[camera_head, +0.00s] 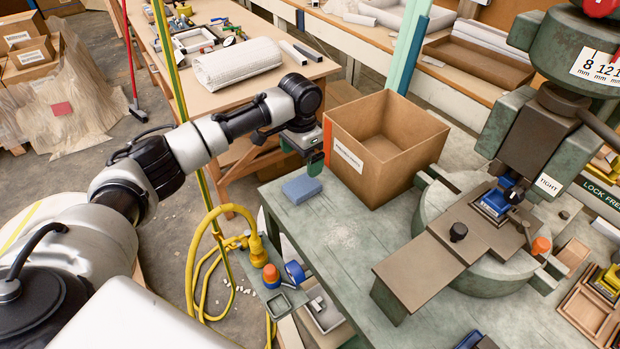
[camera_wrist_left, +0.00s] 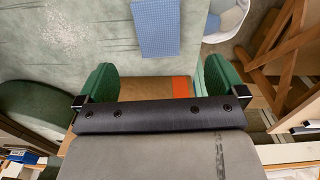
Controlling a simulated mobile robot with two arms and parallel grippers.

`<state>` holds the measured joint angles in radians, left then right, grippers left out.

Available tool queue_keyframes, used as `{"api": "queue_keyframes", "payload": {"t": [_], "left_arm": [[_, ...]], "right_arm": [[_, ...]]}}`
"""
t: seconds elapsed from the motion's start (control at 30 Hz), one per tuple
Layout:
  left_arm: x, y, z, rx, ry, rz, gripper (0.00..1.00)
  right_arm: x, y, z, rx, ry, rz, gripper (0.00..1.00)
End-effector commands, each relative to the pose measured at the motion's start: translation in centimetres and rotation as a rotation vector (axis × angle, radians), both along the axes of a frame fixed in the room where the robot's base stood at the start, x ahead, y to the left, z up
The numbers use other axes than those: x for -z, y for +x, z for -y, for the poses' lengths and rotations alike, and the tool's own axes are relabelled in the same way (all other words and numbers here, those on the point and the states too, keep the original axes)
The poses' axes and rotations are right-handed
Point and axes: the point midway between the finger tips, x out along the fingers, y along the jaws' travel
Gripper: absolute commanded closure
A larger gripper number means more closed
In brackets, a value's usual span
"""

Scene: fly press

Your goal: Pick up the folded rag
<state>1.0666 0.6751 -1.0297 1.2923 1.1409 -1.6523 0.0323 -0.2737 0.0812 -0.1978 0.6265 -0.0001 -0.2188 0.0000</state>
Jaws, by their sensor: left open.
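The folded rag (camera_head: 301,188) is a flat blue rectangle lying on the grey-green bench top, close to its left edge and just left of the open box. It also shows in the left wrist view (camera_wrist_left: 156,28) at the top middle, ahead of the fingers. My left gripper (camera_head: 316,158) hangs above the bench beside the box's left side, behind the rag in the head view. Its green fingers are spread apart in the left wrist view (camera_wrist_left: 157,80), with no object held between them. The rag is apart from the fingers. My right gripper is not in view.
An open brown box (camera_head: 412,165) stands close to my left gripper. The press (camera_head: 500,215) with its flat plate fills the bench's right side. A yellow hose (camera_head: 190,270) and an orange-capped item (camera_head: 271,274) are near the left edge.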

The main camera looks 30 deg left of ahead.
Motion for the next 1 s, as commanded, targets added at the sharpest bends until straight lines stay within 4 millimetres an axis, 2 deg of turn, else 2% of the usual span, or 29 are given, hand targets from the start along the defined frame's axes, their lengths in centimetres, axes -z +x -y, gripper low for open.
{"api": "queue_keyframes", "payload": {"t": [0.2,0.37,0.7,1.0], "left_arm": [[3.6,-0.1,0.0,0.000,0.000,-0.003,0.01],[4.7,0.0,0.1,0.001,0.001,-0.002,0.01],[9.2,0.4,0.2,0.001,0.000,-0.002,0.01],[9.9,0.4,0.1,0.002,0.000,0.000,0.01]], "right_arm": [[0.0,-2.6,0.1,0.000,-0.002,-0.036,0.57],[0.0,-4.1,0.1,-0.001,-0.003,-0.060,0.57],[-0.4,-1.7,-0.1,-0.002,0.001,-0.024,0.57],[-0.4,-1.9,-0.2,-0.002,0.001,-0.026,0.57]]}}
